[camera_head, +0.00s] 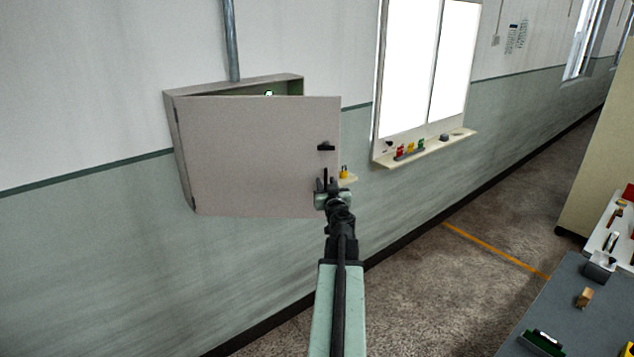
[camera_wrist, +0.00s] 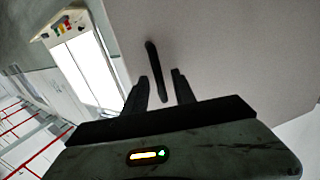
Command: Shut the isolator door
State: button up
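The isolator door (camera_head: 255,155) is a flat grey panel hinged on the left of the wall box (camera_head: 235,85), and it stands open. A gap above its top edge shows the green inside of the box. A black fitting (camera_head: 326,147) sits near the door's free right edge. My gripper (camera_head: 326,186) is in front of the door's lower right corner, below that fitting. In the wrist view my gripper (camera_wrist: 160,84) is open, with its two fingers apart. A thin black bar (camera_wrist: 151,58) stands against the door, its lower end between the fingers. I cannot tell whether they touch it.
A grey pipe (camera_head: 231,40) runs up from the box. A small ledge with a yellow item (camera_head: 344,172) shows just right of the door. A window sill (camera_head: 425,147) with coloured items lies further right. A bench (camera_head: 575,325) with tools is at lower right. The floor between is clear.

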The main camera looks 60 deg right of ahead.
jog(key=shift+w+d, duration=0.25)
jog(key=shift+d, duration=0.2)
jog(key=shift+a, duration=0.1)
jog(key=shift+w, duration=0.1)
grip_shut()
dwell(0.8)
